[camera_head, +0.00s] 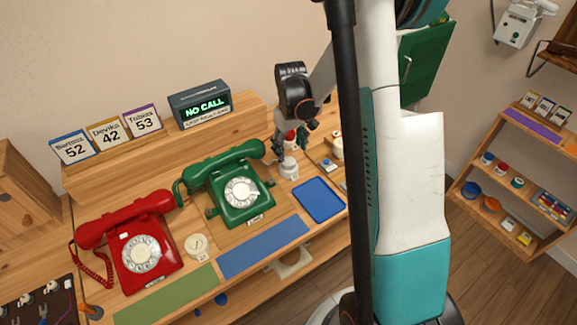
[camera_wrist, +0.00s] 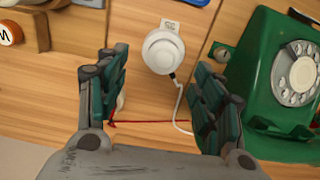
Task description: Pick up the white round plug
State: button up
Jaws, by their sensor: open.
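A white round plug (camera_wrist: 163,50) with a raised round centre sits on the wooden desk in the wrist view. A white cord runs from it towards my right finger, and a small paper tag lies at its far edge. It appears to be the white round piece (camera_head: 289,168) right of the green phone in the head view. My gripper (camera_wrist: 157,92) is open, its fingers spread wide with nothing held between them. The plug lies beyond the fingertips, roughly centred between them in the picture. In the head view my gripper (camera_head: 291,148) hangs close behind the plug, partly overlapping other items.
The green dial phone (camera_head: 238,190) stands close to the plug's left in the head view. A blue tray (camera_head: 318,200) lies at its front right. A red phone (camera_head: 138,250) and another white round piece (camera_head: 197,245) stand farther left. A red cord (camera_wrist: 150,122) crosses between my fingers.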

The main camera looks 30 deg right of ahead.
aim_at(289, 161)
jog(key=f, duration=0.2)
jog(key=f+b, duration=0.2)
jog(key=f, duration=0.1)
jog(key=shift+a+f, duration=0.3)
jog(key=shift+f, duration=0.05)
jog(key=c, duration=1)
